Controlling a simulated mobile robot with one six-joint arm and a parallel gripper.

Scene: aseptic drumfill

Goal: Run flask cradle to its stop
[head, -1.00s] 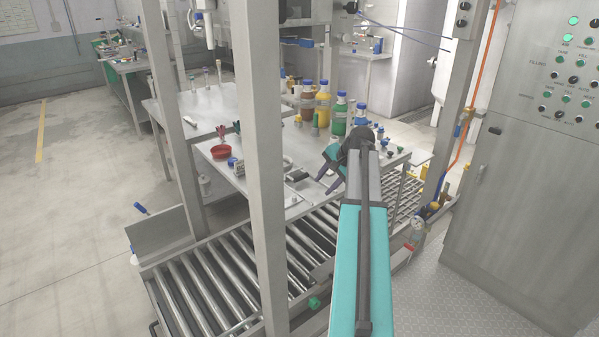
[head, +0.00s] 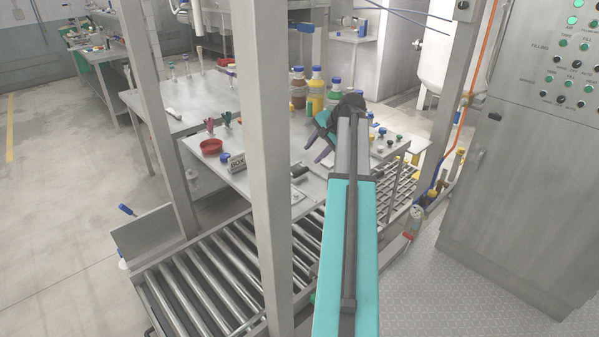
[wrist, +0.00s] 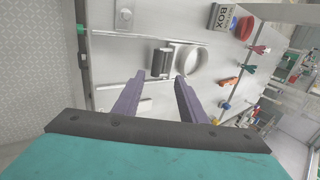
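My gripper (head: 313,153) is over the steel table, with its two fingers apart and nothing between the tips. In the wrist view the open purple fingers (wrist: 158,77) point at a dark grey block (wrist: 161,62) on the table top. A pale ring (wrist: 189,62) lies right beside that block, and a thin pale bar (wrist: 150,43) runs close by. The block and ring may be the flask cradle; I cannot tell for certain. A dark block (head: 300,171) also shows on the table in the head view, below the fingers. No stop is clearly recognisable.
A red dish (head: 211,146) and a box labelled BOX (head: 236,162) stand on the table's left part. Several coloured bottles (head: 316,95) stand behind. A steel post (head: 270,170) hides part of the table. A roller conveyor (head: 205,285) runs in front; a control cabinet (head: 540,150) stands right.

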